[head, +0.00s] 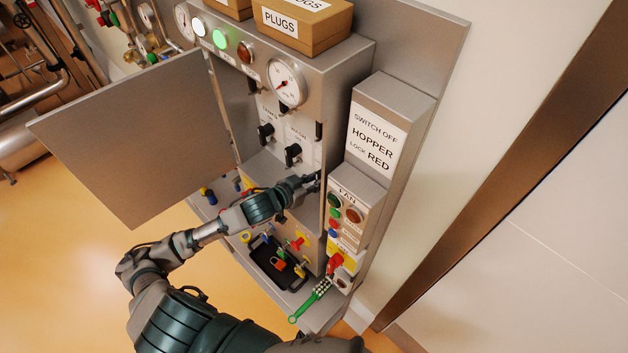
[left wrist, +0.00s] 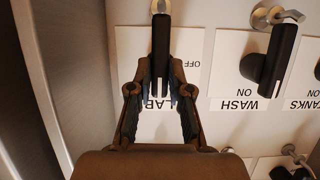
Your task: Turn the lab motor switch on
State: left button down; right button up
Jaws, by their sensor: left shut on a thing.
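The lab motor switch (left wrist: 160,50) is a black lever handle on a metal stem, above a white label reading LAB, with OFF beside the handle. My left gripper (left wrist: 161,82) has its fingers on both sides of the handle and is shut on it. The handle points straight along the picture's vertical. In the head view my left gripper (head: 313,181) reaches into the cabinet at the panel's lower right, and it hides this switch. My right gripper is not in view.
The wash switch (left wrist: 277,55) stands beside it, slightly tilted. The open cabinet door (head: 140,135) stands left of my arm. The fan box (head: 350,205) projects to the right. A black tray (head: 268,262) with a red padlock is below. A pressure gauge (head: 287,82) sits above.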

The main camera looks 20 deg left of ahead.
pick_arm(q)
jog(key=shift+s+f, duration=0.1)
jog(key=shift+f, duration=0.3)
jog(key=c, duration=1.3)
grip_release()
jog(key=shift+o, duration=1.1)
jog(key=shift+w+r, duration=0.15)
jog(key=shift+w, duration=0.05)
jog(key=v, duration=0.7)
jog(key=shift+s+a, duration=0.2)
jog(key=shift+a, duration=0.05)
